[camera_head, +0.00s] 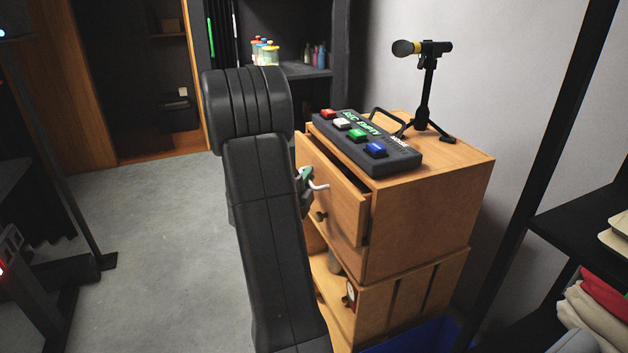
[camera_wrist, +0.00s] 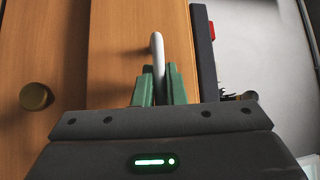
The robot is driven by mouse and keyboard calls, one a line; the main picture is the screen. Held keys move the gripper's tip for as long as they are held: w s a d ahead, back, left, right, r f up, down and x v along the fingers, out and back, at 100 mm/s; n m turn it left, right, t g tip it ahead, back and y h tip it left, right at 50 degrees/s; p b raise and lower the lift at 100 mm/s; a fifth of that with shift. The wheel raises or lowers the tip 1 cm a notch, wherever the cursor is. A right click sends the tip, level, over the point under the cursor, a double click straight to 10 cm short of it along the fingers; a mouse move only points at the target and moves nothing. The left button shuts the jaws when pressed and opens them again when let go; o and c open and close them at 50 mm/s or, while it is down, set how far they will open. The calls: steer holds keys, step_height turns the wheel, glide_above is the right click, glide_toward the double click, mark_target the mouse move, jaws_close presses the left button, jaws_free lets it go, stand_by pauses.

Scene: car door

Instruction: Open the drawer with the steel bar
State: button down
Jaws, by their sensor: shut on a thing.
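The wooden drawer (camera_head: 345,208) is part of the cabinet below the button box. Its front stands out from the cabinet body, with a dark gap behind its top edge, so it is partly open. The steel bar (camera_head: 319,186) is a pale, bent handle on the drawer front; it also shows in the wrist view (camera_wrist: 157,48). My gripper (camera_head: 306,179) is at the bar, partly hidden by my arm in the head view. In the wrist view, its green fingers (camera_wrist: 159,84) are closed on the bar from both sides.
A round brass knob (camera_wrist: 36,96) sits on the wood to the left in the wrist view. A button box (camera_head: 367,140) and a microphone stand (camera_head: 425,95) are on the cabinet top. A dark shelf (camera_head: 590,225) stands at right.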

steer(key=s+a+b, duration=0.2)
steer(key=s+a, duration=0.2)
steer(key=a, duration=0.5)
steer(key=s+a+b, duration=0.3)
steer(key=s+a, duration=0.1)
steer(key=a, duration=0.6)
steer(key=shift+d, duration=0.1)
steer(key=c, duration=1.5)
jaws_free()
steer(key=p+v, duration=0.1)
steer(key=v, duration=1.2)
steer(key=shift+s, duration=0.35)
steer(key=x, duration=1.4)
steer(key=shift+b, duration=0.4)
